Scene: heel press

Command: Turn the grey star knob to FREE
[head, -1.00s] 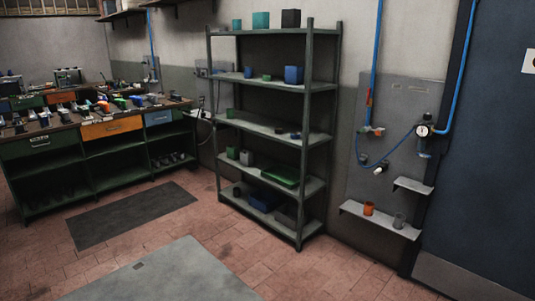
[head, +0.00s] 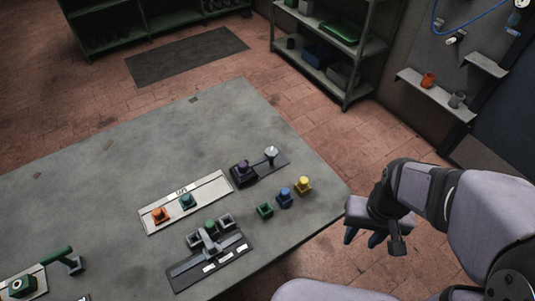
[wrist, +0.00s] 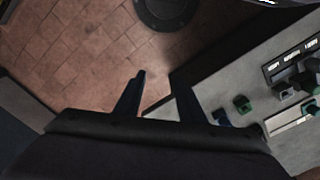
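No knob is plainly readable as a star, and I cannot read the word FREE in any view. A dark panel (head: 205,268) with white labels carries grey blocks and a green knob (head: 210,226). My gripper (head: 363,238) hangs empty off the table's right edge, apart from all the fixtures. The wrist view shows its two fingers (wrist: 160,82) spread apart, above the floor.
The grey table (head: 120,160) has free room at its back. A white panel (head: 215,184) bears orange (head: 160,215) and teal (head: 187,201) knobs. Green (head: 265,210), blue (head: 285,198) and yellow (head: 303,185) pieces stand near the right edge. A green lever (head: 50,256) is at far left.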

